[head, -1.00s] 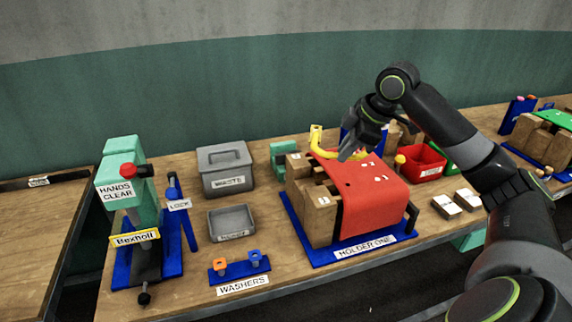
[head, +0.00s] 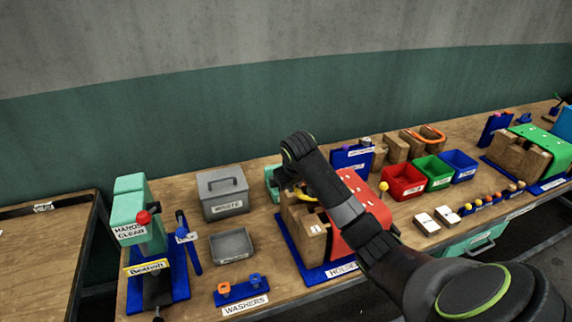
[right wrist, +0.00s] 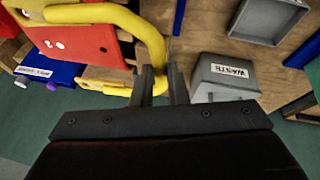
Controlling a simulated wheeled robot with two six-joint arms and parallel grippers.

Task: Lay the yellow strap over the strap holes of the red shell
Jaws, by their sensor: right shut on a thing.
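The red shell (head: 352,222) is draped over the wooden holder (head: 312,238), and my right arm covers part of it in the head view. The right wrist view shows the red shell (right wrist: 75,42) with several small holes. The yellow strap (head: 303,192) shows only in part beside my arm. In the right wrist view the bent yellow strap (right wrist: 146,32) curves around the near end of the shell; whether it touches the shell is unclear. My right gripper (right wrist: 164,72) is shut on the strap at its bend. My left gripper is not in view.
A grey waste bin (head: 222,190) and an open grey tray (head: 231,246) stand left of the holder. A blue washer stand (head: 240,292) is in front. Red (head: 403,182), green (head: 433,171) and blue (head: 460,165) bins stand to the right. White blocks (head: 427,224) lie nearby.

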